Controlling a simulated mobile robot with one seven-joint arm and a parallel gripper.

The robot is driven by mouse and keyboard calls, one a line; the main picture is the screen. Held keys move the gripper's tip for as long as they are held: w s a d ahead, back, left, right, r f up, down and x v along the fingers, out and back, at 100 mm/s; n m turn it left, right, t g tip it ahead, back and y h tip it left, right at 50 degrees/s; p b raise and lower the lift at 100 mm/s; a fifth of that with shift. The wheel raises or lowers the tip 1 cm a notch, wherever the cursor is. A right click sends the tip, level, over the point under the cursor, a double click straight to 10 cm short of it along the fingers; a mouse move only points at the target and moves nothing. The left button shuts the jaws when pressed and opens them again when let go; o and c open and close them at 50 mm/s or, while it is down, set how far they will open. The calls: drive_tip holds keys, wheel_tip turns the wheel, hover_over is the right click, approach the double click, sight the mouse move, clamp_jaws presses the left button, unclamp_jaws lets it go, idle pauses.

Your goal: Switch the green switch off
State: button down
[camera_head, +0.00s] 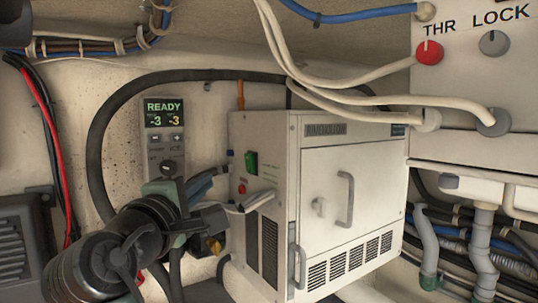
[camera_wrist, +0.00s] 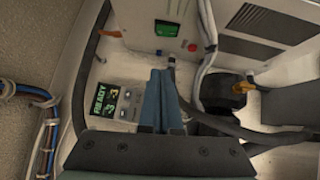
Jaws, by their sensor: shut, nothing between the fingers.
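The green switch (camera_head: 251,162) is on the left side panel of a white cabinet (camera_head: 342,180), near the panel's upper front part. It also shows in the wrist view (camera_wrist: 166,29) as a green rectangle near the top. I cannot tell its on or off position. My gripper (camera_head: 222,166) has blue-grey fingers, shut and empty, left of the switch and pointing toward the panel. In the wrist view the fingers (camera_wrist: 160,73) end below the switch, with a visible gap between.
A red button (camera_head: 241,189) sits just below the switch. Pale cables (camera_head: 247,203) leave the panel below it. A display unit (camera_head: 164,135) reading READY hangs on the wall at left. A thick black hose (camera_head: 95,160) arches behind my arm. The cabinet has a front handle (camera_head: 346,200).

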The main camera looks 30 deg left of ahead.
drive_tip(key=shift+s+a, duration=0.15)
drive_tip(key=shift+s, duration=0.1)
drive_tip(key=p, duration=0.6)
approach(250, 163)
drive_tip(key=w+a+r, duration=0.2)
drive_tip(key=w+a, duration=0.2)
drive_tip(key=w, duration=0.1)
drive_tip(key=shift+w+f+p, duration=0.3)
drive_tip(key=shift+w, duration=0.15)
drive_tip(key=shift+r, duration=0.1)
